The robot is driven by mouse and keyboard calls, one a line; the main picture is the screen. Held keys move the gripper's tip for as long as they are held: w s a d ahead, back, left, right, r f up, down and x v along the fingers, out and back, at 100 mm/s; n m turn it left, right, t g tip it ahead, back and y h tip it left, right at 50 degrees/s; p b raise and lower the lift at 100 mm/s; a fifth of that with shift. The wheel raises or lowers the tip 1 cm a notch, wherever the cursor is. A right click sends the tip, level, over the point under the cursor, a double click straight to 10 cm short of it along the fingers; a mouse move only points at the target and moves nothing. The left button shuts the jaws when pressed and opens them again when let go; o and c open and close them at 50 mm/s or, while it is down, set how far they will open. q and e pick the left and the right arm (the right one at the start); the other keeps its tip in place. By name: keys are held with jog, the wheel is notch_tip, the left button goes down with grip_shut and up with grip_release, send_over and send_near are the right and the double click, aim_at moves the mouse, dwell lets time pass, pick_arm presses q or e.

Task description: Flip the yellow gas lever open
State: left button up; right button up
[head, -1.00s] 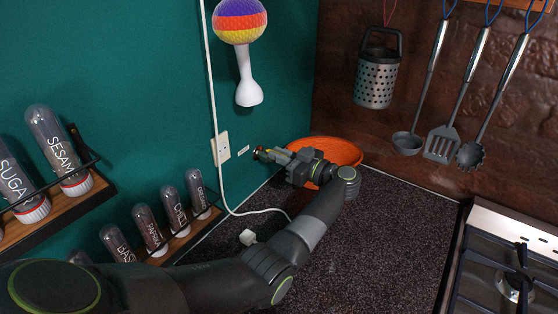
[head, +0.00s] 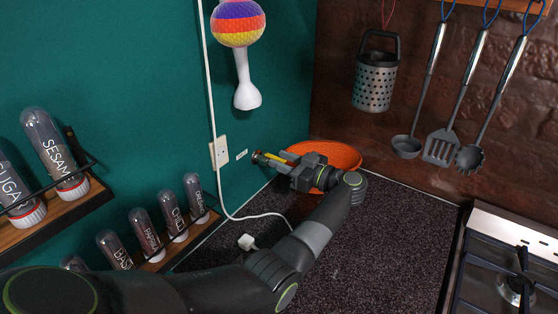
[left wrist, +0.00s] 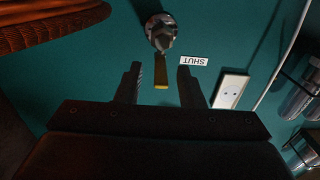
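The yellow gas lever (head: 275,157) sticks out from a metal valve fitting (left wrist: 161,31) on the green wall. The lever also shows in the left wrist view (left wrist: 161,74), with its yellow end toward me. My left gripper (head: 279,160) is open in front of the wall. In the left wrist view the fingers (left wrist: 158,78) stand apart, one on each side of the lever's end, with gaps on both sides. A white label reading SHUT (left wrist: 194,61) is on the wall beside the valve. My right gripper is not in view.
An orange bowl (head: 338,151) stands on the dark counter (head: 385,235) close behind my left gripper. A white socket (head: 219,151) and cable are left of the valve. Spice racks are at the left, a gas hob (head: 515,262) at the right.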

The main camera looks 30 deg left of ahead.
pick_arm(q)
jog(key=s+d+b, duration=0.2)
jog(key=d+b, duration=0.3)
jog(key=d, duration=1)
jog(key=shift+d, duration=0.4)
